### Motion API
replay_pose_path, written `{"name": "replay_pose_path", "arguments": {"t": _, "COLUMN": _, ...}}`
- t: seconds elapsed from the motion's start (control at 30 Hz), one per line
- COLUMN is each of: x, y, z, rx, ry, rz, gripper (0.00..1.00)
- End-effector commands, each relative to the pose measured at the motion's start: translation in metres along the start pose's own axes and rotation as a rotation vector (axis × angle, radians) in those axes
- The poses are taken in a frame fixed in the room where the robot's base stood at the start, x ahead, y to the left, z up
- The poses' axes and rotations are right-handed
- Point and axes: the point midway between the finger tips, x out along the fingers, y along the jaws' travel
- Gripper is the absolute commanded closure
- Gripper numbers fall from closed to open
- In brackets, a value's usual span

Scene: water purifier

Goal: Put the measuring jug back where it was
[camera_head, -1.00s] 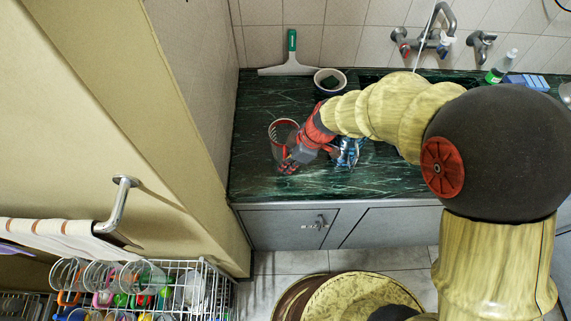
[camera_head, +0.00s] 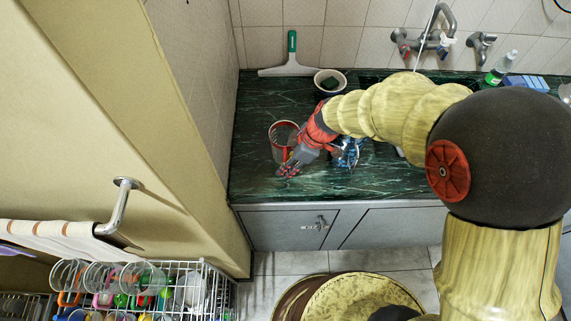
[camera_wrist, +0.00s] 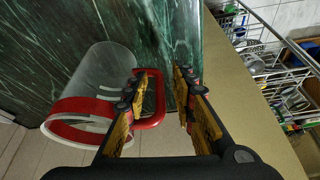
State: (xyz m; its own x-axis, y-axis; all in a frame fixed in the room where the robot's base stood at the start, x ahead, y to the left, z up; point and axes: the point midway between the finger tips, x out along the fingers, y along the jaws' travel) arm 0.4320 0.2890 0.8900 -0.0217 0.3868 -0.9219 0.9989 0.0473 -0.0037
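The measuring jug (camera_head: 283,134) is clear with a red rim and red handle. It stands on the dark green counter, near its left end. In the wrist view the jug (camera_wrist: 98,85) is left of my gripper (camera_wrist: 160,75), and its red handle (camera_wrist: 158,100) shows between the two fingers. The fingers are spread apart, with a gap between the handle and the right finger. The left finger is close to the handle; I cannot tell whether they touch. In the head view my gripper (camera_head: 288,170) is at the jug's lower right side.
A squeegee (camera_head: 290,60) and a dark bowl (camera_head: 330,80) are at the back of the counter. A blue-and-clear object (camera_head: 348,153) is beside my wrist. A wall (camera_head: 195,90) bounds the counter at left. A wire dish rack (camera_head: 190,285) stands at lower left.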

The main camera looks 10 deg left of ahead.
Motion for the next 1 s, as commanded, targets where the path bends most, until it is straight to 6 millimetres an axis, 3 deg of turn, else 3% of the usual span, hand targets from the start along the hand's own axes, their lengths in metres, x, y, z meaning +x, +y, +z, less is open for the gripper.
{"name": "replay_pose_path", "arguments": {"t": 0.2, "x": -0.050, "y": 0.002, "z": -0.002, "rx": 0.001, "ry": 0.002, "rz": 0.006, "gripper": 0.74}}
{"name": "replay_pose_path", "arguments": {"t": 0.4, "x": -0.087, "y": 0.001, "z": -0.001, "rx": 0.000, "ry": 0.001, "rz": 0.005, "gripper": 0.74}}
{"name": "replay_pose_path", "arguments": {"t": 0.6, "x": -0.107, "y": 0.000, "z": 0.000, "rx": 0.001, "ry": 0.001, "rz": 0.003, "gripper": 0.74}}
{"name": "replay_pose_path", "arguments": {"t": 0.9, "x": -0.113, "y": 0.000, "z": 0.000, "rx": 0.004, "ry": 0.000, "rz": 0.004, "gripper": 0.74}}
{"name": "replay_pose_path", "arguments": {"t": 1.0, "x": -0.129, "y": -0.001, "z": 0.004, "rx": 0.052, "ry": -0.007, "rz": 0.026, "gripper": 0.74}}
